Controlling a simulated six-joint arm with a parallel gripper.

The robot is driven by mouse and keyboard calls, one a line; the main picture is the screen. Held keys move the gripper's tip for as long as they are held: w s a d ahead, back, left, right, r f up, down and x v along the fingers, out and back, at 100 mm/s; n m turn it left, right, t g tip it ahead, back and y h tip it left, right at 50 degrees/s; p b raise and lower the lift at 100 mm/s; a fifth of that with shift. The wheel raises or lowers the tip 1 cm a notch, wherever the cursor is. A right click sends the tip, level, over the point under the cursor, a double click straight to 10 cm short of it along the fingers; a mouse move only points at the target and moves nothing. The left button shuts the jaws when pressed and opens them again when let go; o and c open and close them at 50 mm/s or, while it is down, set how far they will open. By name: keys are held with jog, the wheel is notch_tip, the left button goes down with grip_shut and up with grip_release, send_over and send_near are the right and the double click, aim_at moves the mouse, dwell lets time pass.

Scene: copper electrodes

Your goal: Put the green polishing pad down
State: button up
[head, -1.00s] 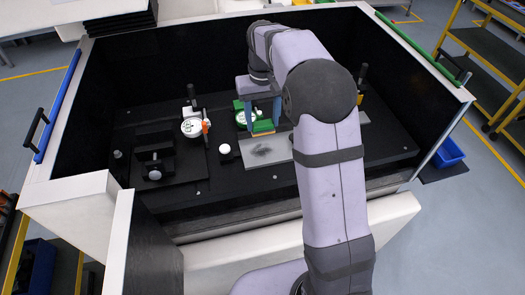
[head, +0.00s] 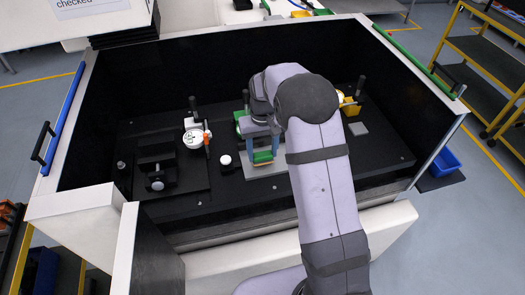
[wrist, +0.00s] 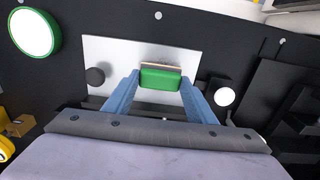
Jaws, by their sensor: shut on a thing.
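My gripper (head: 263,153) is shut on the green polishing pad (head: 263,157), holding it from both sides between its blue fingers. In the wrist view, my gripper (wrist: 161,77) has a finger at each side of the pad (wrist: 161,80), which is a green block with a tan and dark layer along one edge. The pad is over the pale grey plate (head: 278,169), which looks nearly white in the wrist view (wrist: 120,50). I cannot tell whether the pad touches the plate.
A white-faced dial (head: 194,138) with an orange part stands left of the plate. A small white-topped knob (head: 225,160) is close by the plate's left side. A green-rimmed round thing (wrist: 35,33) and a yellow fixture (head: 348,103) are also near. Dark walls enclose the bench.

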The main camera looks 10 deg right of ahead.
aim_at(263, 155)
jog(key=shift+f, duration=0.45)
jog(key=shift+f, duration=0.15)
jog(key=o, duration=1)
jog(key=shift+c, duration=0.2)
notch_tip(263, 155, up, 12)
jog(key=b, duration=0.2)
jog(key=shift+r+b, duration=0.2)
jog(key=shift+b, duration=0.2)
jog(key=shift+s, duration=0.1)
